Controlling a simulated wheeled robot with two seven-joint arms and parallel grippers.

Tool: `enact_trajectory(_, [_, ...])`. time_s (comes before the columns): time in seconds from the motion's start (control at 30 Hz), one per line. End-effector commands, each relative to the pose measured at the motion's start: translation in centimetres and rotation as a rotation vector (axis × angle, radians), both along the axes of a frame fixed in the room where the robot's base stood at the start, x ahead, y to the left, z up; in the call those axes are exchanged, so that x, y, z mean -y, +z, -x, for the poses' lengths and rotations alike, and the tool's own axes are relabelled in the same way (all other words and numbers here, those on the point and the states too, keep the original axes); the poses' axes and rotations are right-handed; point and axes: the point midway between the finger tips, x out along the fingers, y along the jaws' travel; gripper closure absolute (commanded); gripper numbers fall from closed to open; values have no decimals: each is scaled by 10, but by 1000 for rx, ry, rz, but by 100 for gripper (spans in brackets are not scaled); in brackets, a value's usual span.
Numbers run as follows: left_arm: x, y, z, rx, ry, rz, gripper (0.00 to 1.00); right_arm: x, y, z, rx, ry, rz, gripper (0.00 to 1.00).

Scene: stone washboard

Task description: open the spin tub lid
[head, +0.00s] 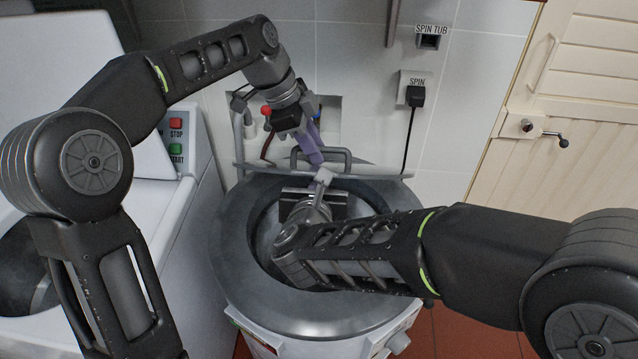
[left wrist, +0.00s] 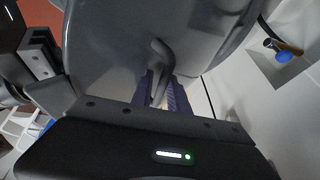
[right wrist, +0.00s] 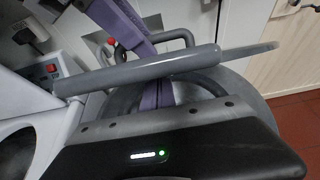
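The spin tub (head: 235,235) stands at the centre, its round mouth open toward me. Its grey lid (head: 240,168) is raised and shows almost edge-on in the head view. It also shows edge-on in the right wrist view (right wrist: 95,80), and its outer face fills the top of the left wrist view (left wrist: 110,50). My left gripper (head: 316,160) has purple fingers closed around the lid's dark loop handle (head: 340,156). My right gripper (right wrist: 162,88) is on the mouth side of the lid, fingers together and empty, tips close to the lid. Whether they touch is hidden.
A white washing machine with a control panel (head: 176,135) stands at the left. A tiled wall with a spin plug (head: 415,95) and its cable is close behind the tub. A cream door (head: 575,90) is at the right.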

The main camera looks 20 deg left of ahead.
Motion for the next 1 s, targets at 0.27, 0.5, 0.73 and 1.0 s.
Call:
enact_trajectory(0.27, [-9,19,8,-15,-3,-3,66,3,9,-7,19,-13,-8,100])
enact_trajectory(0.5, [-23,57,13,-4,1,-2,66,1,6,-4,12,-8,-7,100])
enact_trajectory(0.73, [-27,70,14,-1,1,-2,66,1,4,-3,8,-6,-5,100])
enact_trajectory(1.0, [-26,69,14,0,2,-1,66,0,4,-2,6,-3,-4,100])
